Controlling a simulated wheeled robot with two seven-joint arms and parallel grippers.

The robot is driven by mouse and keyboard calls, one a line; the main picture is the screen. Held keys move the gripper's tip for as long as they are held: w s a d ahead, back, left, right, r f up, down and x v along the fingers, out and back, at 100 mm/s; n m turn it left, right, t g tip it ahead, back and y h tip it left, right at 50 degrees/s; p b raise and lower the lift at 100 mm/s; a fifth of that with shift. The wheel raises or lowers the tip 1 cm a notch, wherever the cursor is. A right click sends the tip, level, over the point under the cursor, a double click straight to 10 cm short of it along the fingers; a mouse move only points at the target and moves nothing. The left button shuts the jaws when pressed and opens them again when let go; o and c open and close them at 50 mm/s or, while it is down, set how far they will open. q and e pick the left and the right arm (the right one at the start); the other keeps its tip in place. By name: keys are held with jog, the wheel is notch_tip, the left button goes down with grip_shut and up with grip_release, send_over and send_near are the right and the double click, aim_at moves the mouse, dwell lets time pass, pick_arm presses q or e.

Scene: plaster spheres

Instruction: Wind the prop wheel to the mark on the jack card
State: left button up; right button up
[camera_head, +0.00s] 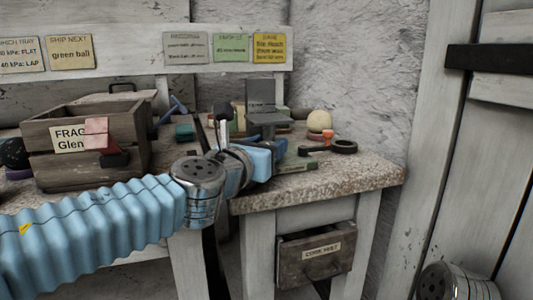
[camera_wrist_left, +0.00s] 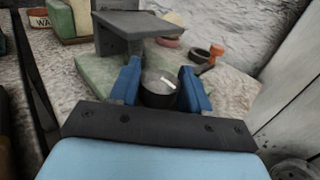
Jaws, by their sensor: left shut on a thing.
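My left gripper (camera_head: 262,160) reaches over the front of the stone-topped bench. In the left wrist view its blue fingers (camera_wrist_left: 160,84) are shut on the prop wheel (camera_wrist_left: 160,93), a dark round knob with a pale line on top. The wheel sits in front of a grey stand (camera_wrist_left: 128,24) on a green base (camera_wrist_left: 98,72). The grey stand (camera_head: 261,98) also shows in the head view, where the gripper hides the wheel. My right gripper is out of view.
A wooden crate (camera_head: 88,150) labelled FRAG stands at the left. A pale ball (camera_head: 319,121), an orange piece (camera_head: 328,136) and a dark ring (camera_head: 343,147) lie right of the stand. A drawer (camera_head: 316,255) hangs below the benchtop (camera_head: 355,177), whose right front is clear.

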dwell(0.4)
pick_arm(q)
jog(key=o, duration=0.9)
jog(key=shift+o, duration=0.2)
